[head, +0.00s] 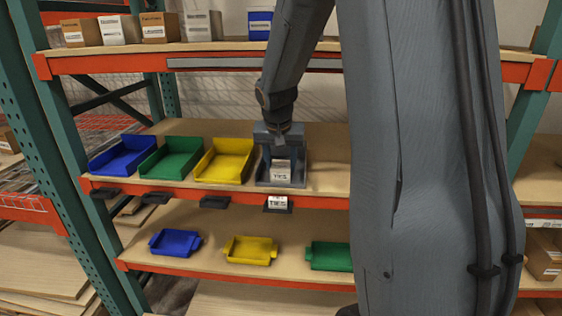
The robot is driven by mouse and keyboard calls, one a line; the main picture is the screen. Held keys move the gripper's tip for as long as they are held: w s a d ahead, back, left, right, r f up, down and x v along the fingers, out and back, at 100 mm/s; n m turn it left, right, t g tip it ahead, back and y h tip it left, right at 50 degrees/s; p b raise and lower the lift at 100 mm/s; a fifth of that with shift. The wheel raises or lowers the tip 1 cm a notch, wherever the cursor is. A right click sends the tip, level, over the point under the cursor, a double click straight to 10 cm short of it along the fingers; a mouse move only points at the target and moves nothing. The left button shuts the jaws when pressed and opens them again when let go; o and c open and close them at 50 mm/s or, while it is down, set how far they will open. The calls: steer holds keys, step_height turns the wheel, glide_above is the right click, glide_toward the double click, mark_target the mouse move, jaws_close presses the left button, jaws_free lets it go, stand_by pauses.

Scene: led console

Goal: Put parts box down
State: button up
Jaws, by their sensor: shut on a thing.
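A grey parts box (283,178) with a white label on its front is at the middle shelf (325,187), to the right of a yellow bin. My gripper (281,145) reaches down from above and is shut on the parts box near its top. The fingertips are partly hidden by the box and the gripper body. The box looks upright. Whether its base touches the shelf board is hard to tell.
Blue (122,155), green (170,158) and yellow (223,160) bins stand to the left on the same shelf. Smaller bins, including a blue one (175,242), sit on the shelf below. Cardboard boxes (159,27) stand above. My arm hides the right side.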

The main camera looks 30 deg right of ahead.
steer(key=shift+f, duration=0.1)
steer(key=shift+f, duration=0.15)
steer(key=o, duration=1.1)
steer(key=shift+r, duration=0.6)
steer(key=b+v, duration=0.3)
steer(key=v, duration=0.8)
steer(key=s+a+f+n+g+y, duration=0.1)
steer(key=s+a+f+n, duration=0.2)
steer(key=s+a+f, duration=0.4)
steer(key=s+a+f+n+g+y, duration=0.1)
steer(key=s+a+f+n, duration=0.2)
steer(key=s+a+f, duration=0.4)
steer(key=s+f, duration=0.4)
steer(key=f, duration=0.2)
steer(key=shift+f+n+g+y, duration=0.25)
steer(key=shift+n+g+y, duration=0.05)
steer(key=shift+n, duration=0.1)
